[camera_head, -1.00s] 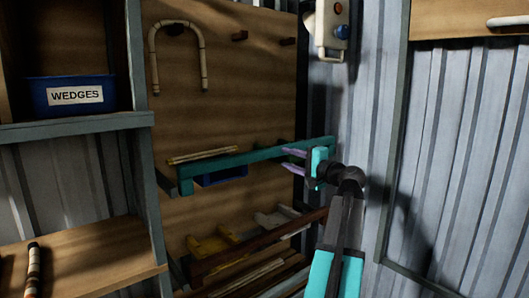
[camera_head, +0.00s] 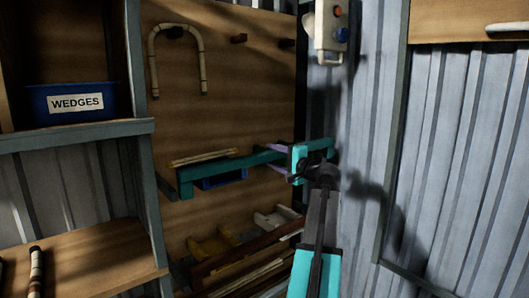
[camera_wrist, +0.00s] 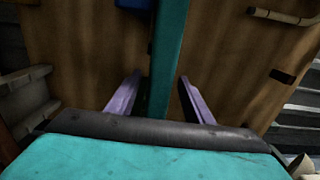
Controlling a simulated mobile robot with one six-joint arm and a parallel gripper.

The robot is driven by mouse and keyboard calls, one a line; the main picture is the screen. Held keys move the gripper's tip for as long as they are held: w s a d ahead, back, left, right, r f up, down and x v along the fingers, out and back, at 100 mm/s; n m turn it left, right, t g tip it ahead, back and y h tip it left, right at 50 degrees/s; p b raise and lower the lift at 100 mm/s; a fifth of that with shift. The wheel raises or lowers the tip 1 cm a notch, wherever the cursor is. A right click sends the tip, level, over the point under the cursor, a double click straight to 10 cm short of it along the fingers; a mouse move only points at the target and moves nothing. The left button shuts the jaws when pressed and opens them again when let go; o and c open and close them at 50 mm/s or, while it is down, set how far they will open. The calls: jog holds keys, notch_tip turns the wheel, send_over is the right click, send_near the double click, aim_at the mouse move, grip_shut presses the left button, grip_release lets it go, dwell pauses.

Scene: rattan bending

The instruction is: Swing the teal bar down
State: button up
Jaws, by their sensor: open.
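The teal bar (camera_head: 232,164) runs nearly level across the wooden back panel, with a short end piece bent down at its left. In the wrist view the teal bar (camera_wrist: 165,60) passes between the two purple fingers of my gripper (camera_wrist: 158,97). The fingers are open, one on each side of the bar, with gaps visible on both sides.
A blue bin labelled WEDGES (camera_head: 72,99) sits on the left shelf. A blue tray (camera_head: 224,179) is behind the bar. Below are yellow (camera_head: 214,246) and pale holders and a dark red rail (camera_head: 250,252). A control box (camera_head: 331,28) hangs above my gripper.

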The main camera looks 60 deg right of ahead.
jog(key=shift+p+x, duration=0.7)
jog(key=shift+x, duration=2.05)
jog(key=shift+c, duration=0.2)
grip_shut()
jog(key=shift+f, duration=0.1)
